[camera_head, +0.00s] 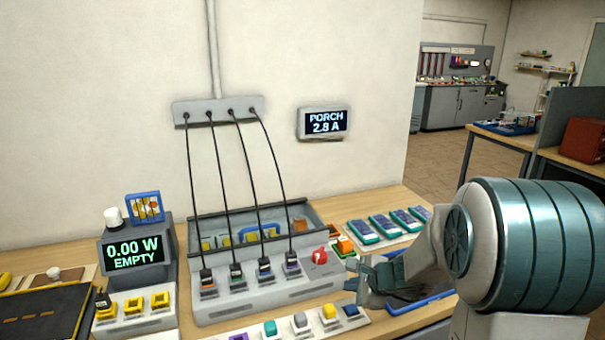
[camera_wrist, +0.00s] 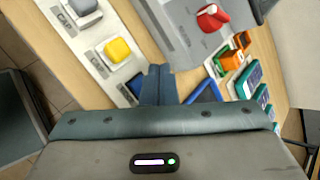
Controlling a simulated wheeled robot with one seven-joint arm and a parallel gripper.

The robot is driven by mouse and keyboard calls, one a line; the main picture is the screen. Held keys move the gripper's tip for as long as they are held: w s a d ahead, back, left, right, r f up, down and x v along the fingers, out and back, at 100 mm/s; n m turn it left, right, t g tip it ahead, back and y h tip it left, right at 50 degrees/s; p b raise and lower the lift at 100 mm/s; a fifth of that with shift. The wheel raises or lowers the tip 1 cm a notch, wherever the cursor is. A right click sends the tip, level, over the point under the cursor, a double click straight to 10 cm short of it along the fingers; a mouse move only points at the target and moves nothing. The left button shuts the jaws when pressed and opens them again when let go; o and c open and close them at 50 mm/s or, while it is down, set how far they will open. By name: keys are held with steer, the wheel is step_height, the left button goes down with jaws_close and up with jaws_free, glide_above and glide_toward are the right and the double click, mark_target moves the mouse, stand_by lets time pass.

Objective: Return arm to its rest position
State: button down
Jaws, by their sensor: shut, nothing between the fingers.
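My gripper (camera_head: 352,274) is at the right of the bench in the head view, at the end of my bent arm. It is close to the right end of the grey charging unit (camera_head: 265,302) and above a blue-edged tray (camera_head: 425,300). In the wrist view its fingers (camera_wrist: 159,84) are together with nothing between them. My arm hides part of the bench's right end. I cannot tell the exact gap between the gripper and the bench.
Four black cables run from a wall box (camera_head: 218,110) to the charging unit. A red knob (camera_head: 319,256) and orange block (camera_head: 345,245) stand near my gripper. Teal packs (camera_head: 383,227) lie behind it. A row of coloured blocks (camera_head: 300,322) lies in front. Open floor (camera_head: 440,160) shows beyond.

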steer(key=s+a+r+n+g, duration=0.2)
steer(key=s+r+n, duration=0.1)
steer(key=s+n, duration=0.35)
steer(key=s+a+r+n+g, duration=0.1)
steer(key=s+a+r+n, duration=0.2)
steer(key=s+n, duration=0.3)
steer(key=s+d+r+n+h, duration=0.1)
steer(key=s+d+n+h, duration=0.1)
steer(key=s, duration=0.4)
steer(key=s+d+r+n+g+h, duration=0.1)
steer(key=s+d+n+h, duration=0.2)
steer(key=s, duration=0.3)
steer(key=shift+s+d+n, duration=0.4)
steer(key=shift+d+n, duration=0.15)
steer(key=shift+n, duration=0.2)
stand_by(0.9)
